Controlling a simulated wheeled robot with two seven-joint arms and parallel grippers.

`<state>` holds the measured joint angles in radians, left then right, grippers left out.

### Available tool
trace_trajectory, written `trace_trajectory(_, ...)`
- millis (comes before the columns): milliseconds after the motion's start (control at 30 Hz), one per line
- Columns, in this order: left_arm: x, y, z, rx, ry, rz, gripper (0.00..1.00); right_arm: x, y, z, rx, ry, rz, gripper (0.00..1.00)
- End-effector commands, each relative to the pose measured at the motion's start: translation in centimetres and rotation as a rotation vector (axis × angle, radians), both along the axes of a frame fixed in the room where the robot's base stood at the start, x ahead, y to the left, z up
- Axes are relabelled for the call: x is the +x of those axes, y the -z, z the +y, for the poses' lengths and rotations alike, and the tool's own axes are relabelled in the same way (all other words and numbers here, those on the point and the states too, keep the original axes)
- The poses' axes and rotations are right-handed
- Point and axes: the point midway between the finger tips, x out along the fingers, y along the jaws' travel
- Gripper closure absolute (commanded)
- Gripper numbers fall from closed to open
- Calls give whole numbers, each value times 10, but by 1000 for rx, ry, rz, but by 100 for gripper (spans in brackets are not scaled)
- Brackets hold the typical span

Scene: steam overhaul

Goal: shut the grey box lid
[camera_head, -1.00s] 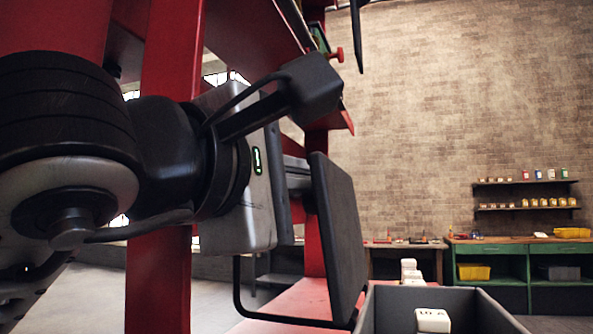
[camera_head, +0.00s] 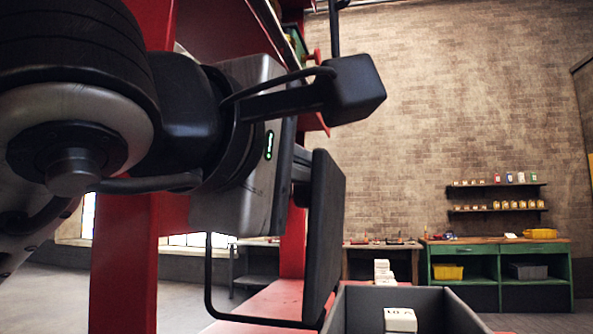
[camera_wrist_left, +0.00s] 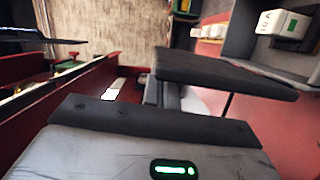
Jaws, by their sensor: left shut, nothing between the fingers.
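The grey box (camera_head: 463,311) stands at the bottom right of the head view, with its dark lid (camera_head: 325,235) up on edge at its left side. The lid also shows in the wrist view (camera_wrist_left: 220,72), with part of the box (camera_wrist_left: 237,42) at top right. My left gripper (camera_head: 301,168) is shut and empty, at the outer, left side of the lid. Its fingers (camera_wrist_left: 165,95) point at the lid's outer face; whether they touch it is hidden. My right gripper is not in view.
A white block (camera_head: 400,320) sits in the box, and more white pieces (camera_head: 383,271) stand behind it. A red post (camera_head: 125,260) and red frame are close around my left arm. A green workbench (camera_head: 495,258) is far off at right.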

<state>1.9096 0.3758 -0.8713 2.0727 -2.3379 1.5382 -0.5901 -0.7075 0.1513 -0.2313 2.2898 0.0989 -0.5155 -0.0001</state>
Motion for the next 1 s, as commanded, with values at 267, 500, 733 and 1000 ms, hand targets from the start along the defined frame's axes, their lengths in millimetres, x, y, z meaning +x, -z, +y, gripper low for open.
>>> trace_trajectory(267,-8,-1,-28,260,-14,-65,100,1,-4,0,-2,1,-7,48)
trace_trajectory(500,-12,6,-56,482,-13,-119,100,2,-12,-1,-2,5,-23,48)
trace_trajectory(733,-14,19,-80,695,-14,-171,100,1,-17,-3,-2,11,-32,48)
trace_trajectory(1000,-18,41,-104,944,-12,-233,100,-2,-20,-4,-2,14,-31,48)
